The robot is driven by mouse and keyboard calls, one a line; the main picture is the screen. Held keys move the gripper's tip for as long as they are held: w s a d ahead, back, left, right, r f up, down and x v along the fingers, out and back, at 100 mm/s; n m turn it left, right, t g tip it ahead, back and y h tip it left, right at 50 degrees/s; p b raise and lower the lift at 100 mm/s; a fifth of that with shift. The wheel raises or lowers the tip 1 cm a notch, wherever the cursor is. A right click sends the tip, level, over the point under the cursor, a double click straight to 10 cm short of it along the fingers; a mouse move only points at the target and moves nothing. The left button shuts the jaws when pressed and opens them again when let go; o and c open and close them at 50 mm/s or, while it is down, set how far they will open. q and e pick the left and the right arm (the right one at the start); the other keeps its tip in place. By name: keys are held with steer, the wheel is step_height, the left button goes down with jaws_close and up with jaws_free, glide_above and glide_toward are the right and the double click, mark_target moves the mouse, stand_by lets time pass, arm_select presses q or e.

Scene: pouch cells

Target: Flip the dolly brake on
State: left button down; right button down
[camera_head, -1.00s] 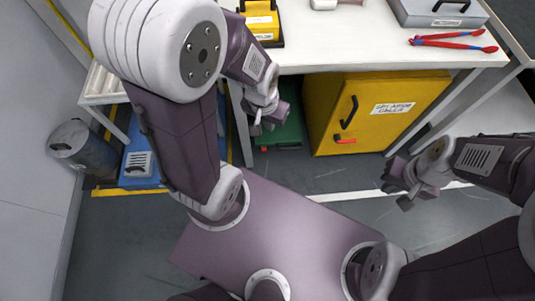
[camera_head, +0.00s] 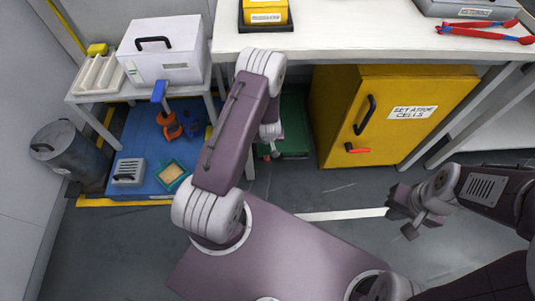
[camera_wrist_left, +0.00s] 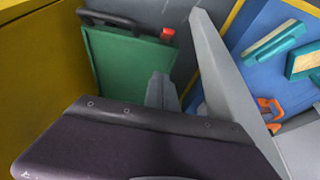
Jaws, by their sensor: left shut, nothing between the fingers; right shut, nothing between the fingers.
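A green, flat-topped object (camera_head: 294,128), possibly the dolly, is on the floor under the white table, left of the yellow cabinet. In the left wrist view its green panel (camera_wrist_left: 128,66) has a black handle along one edge and a small red part (camera_wrist_left: 167,34) at a corner, possibly the brake. My left gripper (camera_head: 269,152) is by its left side, partly hidden by my forearm; it is shut and empty. A grey fingertip (camera_wrist_left: 160,88) overlaps the green panel in the wrist view; contact is unclear. My right gripper (camera_head: 402,214) is shut and empty over the floor at right.
The yellow cabinet (camera_head: 390,125) with a black handle stands right of the green object. A blue platform (camera_head: 145,150) with orange and teal tools lies left. A white box (camera_head: 165,52) sits on a side stand. A grey bin (camera_head: 68,152) stands far left. Floor before the cabinet is clear.

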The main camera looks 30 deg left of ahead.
arm_select(q)
steer(key=b+x, duration=0.2)
steer(key=x, duration=0.1)
steer(key=b+x, duration=0.2)
steer(key=x, duration=0.2)
steer(key=b+x, duration=0.2)
steer(key=x, duration=0.2)
steer(key=shift+s+d+f+b, duration=0.2)
steer(key=shift+s+b, duration=0.1)
steer(key=shift+b, duration=0.1)
steer(key=shift+s+d+f+b, duration=0.3)
steer(key=shift+s+d+b, duration=0.15)
steer(key=shift+s, duration=0.15)
steer(key=shift+s+d+f+b, duration=0.3)
steer(key=shift+s+b, duration=0.1)
steer(key=shift+s, duration=0.2)
steer(key=shift+s+d+r, duration=0.1)
steer(key=shift+s, duration=0.05)
